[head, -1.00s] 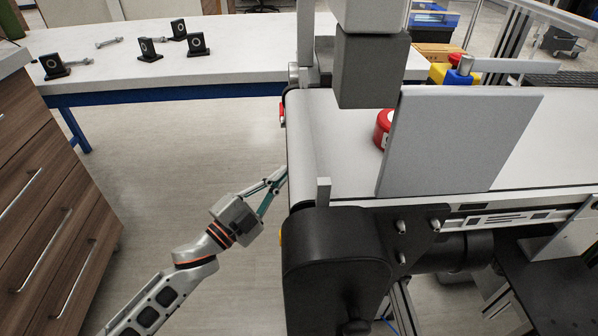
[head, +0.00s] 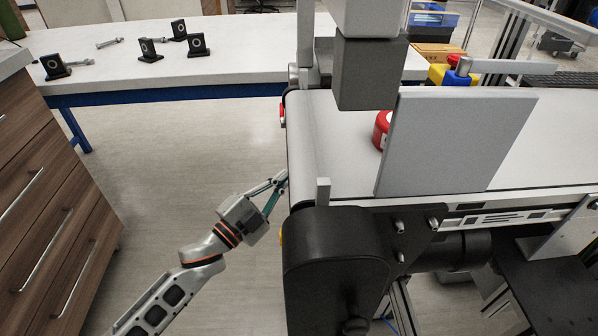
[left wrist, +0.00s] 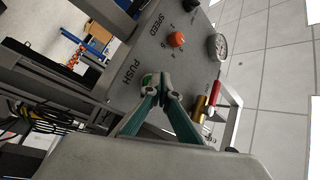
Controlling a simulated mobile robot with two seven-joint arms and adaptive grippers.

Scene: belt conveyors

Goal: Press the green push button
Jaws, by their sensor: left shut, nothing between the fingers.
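My left gripper (head: 281,178) is shut and empty, with its fingertips close beside the end of the conveyor (head: 302,150) in the head view. In the left wrist view its teal fingers (left wrist: 160,84) meet over a grey control panel (left wrist: 150,52), just below the word PUSH. A bit of green shows at the fingertips; the green push button is mostly or wholly hidden behind them. I cannot tell whether they touch it. My right gripper is not in view.
The panel carries an orange knob (left wrist: 176,39) and a gauge (left wrist: 217,46). A red-and-brass fitting (left wrist: 208,104) sits at its edge. A red round object (head: 381,129) is on the belt behind a grey plate (head: 455,140). Wooden drawers (head: 50,210) stand at left; the floor between is clear.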

